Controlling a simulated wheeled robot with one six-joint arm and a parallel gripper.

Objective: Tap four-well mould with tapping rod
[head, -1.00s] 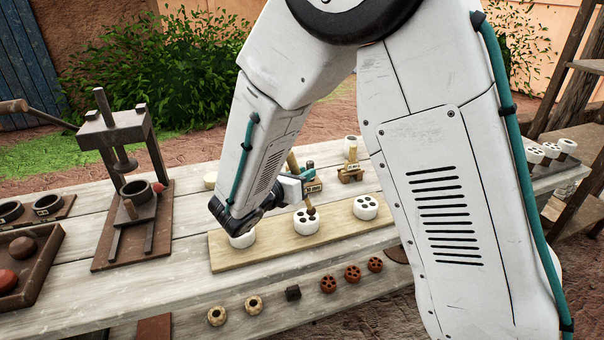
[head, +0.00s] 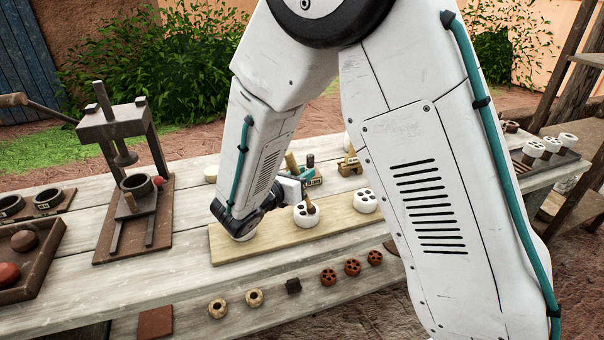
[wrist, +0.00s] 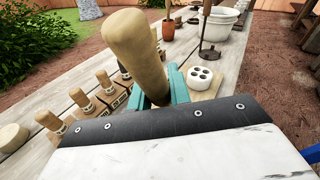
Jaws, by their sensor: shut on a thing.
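My gripper (head: 303,182) is shut on the tapping rod (head: 291,163), a light wooden rod. Its thick handle (wrist: 145,50) rises between the teal jaws in the wrist view. In the head view the rod slants down to a white round mould with wells (head: 306,217), the middle one on a pale board (head: 275,237). The rod's lower end is over or on the mould's top; I cannot tell whether they touch. Another white mould (head: 365,203) stands to the right, and shows four wells in the wrist view (wrist: 200,77).
Several wooden-handled stamps (wrist: 105,82) stand in a row beside the gripper. A dark press (head: 128,190) stands at the left of the table. Small brown and black pieces (head: 328,277) line the front edge. More white moulds (head: 550,146) stand far right.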

